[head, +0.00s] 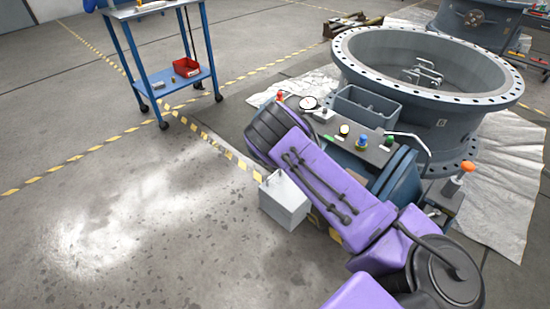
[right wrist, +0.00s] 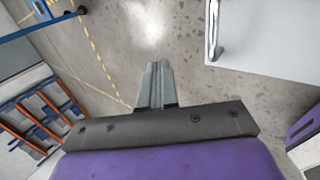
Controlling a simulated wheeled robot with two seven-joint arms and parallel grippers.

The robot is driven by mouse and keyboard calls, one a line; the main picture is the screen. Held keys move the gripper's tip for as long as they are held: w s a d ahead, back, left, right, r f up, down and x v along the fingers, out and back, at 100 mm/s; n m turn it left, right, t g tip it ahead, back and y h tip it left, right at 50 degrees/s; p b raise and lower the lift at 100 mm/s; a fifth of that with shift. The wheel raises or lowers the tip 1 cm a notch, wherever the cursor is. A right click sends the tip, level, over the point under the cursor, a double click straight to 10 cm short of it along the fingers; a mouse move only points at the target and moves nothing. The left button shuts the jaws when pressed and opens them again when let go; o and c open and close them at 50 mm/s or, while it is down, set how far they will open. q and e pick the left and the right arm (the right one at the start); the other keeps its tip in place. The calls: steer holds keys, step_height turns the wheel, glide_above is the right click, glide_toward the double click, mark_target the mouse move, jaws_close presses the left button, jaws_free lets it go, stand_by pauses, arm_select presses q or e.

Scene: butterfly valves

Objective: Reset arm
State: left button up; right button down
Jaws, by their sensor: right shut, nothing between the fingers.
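My right gripper shows in the right wrist view (right wrist: 157,85), with its two grey fingers together and nothing between them. Bare concrete floor lies beyond the fingertips. In the head view my purple right arm (head: 325,180) reaches from the lower right toward the middle, with a black ringed joint at its upper end. The fingers cannot be made out there. The arm covers part of a control panel (head: 375,152) with a gauge and coloured buttons. My left gripper is in neither view.
A large flanged valve body (head: 436,125) stands on a pale sheet (head: 515,185) at the right. A pale grey box (head: 285,203) is beside my arm. A blue cart (head: 160,80) with a red bin (head: 186,67) stands at the upper left. The left floor is clear.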

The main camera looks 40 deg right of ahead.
step_height(320, 180, up, 6)
steer(key=f, duration=0.1)
steer(key=s+a+f+m+t+h+p, duration=0.1)
steer(key=s+a+f+m+p, duration=0.15)
steer(key=s+m, duration=0.6)
steer(key=s+a+f+m+h+p, duration=0.1)
steer(key=s+f+m, duration=0.3)
steer(key=s+m, duration=0.45)
steer(key=s+a+r+m+g+h+p, duration=0.1)
steer(key=s+a+m+g+p, duration=0.1)
steer(key=s, duration=1)
steer(key=s+a+r+m+g+h+p, duration=0.1)
steer(key=s+a+m+g+p, duration=0.2)
steer(key=s, duration=0.9)
steer(key=a+m, duration=0.2)
steer(key=m, duration=0.2)
steer(key=shift+a+r+p, duration=0.25)
steer(key=shift+r+p, duration=0.05)
steer(key=shift+r, duration=0.05)
steer(key=shift+s, duration=0.1)
